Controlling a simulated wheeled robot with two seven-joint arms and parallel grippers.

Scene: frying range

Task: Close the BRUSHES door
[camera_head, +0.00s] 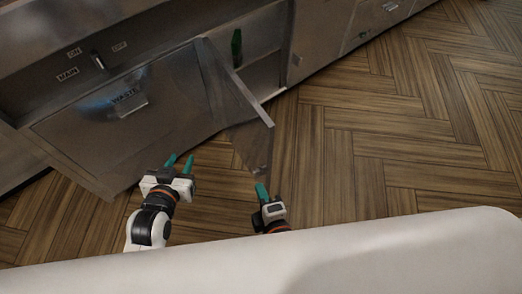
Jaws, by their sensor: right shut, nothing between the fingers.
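A grey metal cabinet door (236,108) stands open, swung out from the range front over the floor. No BRUSHES label can be read on it from here. The open compartment (262,75) behind it shows a green object (236,48) standing inside. My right gripper (262,190) is shut and empty, just below the lower outer corner of the open door; whether it touches the door I cannot tell. My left gripper (179,161) is open and empty, left of the door and in front of the WASTE panel.
The WASTE panel (125,110) is closed, left of the open door. A MAIN switch (97,60) sits above it. More closed fronts (330,35) run to the upper right. The wooden floor (390,130) right of the door is clear. A white surface (400,250) fills the bottom.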

